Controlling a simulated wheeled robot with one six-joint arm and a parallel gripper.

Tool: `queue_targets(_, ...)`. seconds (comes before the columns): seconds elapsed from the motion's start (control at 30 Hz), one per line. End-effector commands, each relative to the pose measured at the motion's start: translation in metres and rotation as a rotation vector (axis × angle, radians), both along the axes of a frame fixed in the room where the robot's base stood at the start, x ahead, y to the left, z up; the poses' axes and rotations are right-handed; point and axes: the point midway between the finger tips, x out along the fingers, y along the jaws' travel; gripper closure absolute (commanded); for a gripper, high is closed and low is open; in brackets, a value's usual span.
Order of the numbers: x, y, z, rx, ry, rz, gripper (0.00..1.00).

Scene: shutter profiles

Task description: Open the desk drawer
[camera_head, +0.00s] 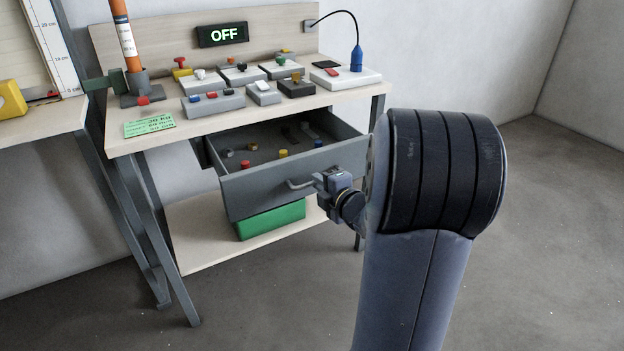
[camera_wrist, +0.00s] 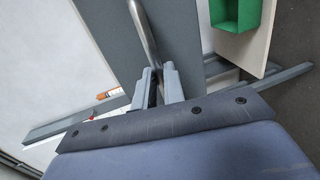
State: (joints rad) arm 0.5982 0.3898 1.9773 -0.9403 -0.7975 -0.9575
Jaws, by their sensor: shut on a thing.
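The desk drawer (camera_head: 250,192) is grey and stands pulled out from under the desk top. Several small coloured pieces lie inside it. Its bar handle (camera_head: 298,184) is on the front panel, and it also shows in the wrist view (camera_wrist: 141,32). My gripper (camera_head: 322,181) is at the right part of the handle. In the wrist view the fingers of my gripper (camera_wrist: 159,82) are closed around the handle bar. The fingers hide the part of the handle between them.
The desk top (camera_head: 130,140) carries several switch boxes, an "OFF" display (camera_head: 222,34) and an orange tube (camera_head: 123,30). A green box (camera_head: 270,220) stands on the lower shelf (camera_head: 200,245) below the drawer. Another table is at the left. The floor at the right is clear.

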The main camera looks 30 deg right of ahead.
Motion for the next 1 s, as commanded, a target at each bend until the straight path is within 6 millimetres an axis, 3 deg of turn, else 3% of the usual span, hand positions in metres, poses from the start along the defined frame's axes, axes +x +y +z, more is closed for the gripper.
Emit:
queue_targets(0.2, -0.044, -0.002, -0.001, 0.001, 0.001, -0.002, 1.0)
queue_targets(0.4, -0.068, -0.002, -0.001, 0.0, 0.002, -0.001, 1.0)
queue_targets(0.97, -0.078, -0.002, -0.001, 0.0, 0.002, 0.002, 1.0)
queue_targets(1.0, -0.078, -0.002, -0.001, 0.0, 0.002, 0.002, 0.87)
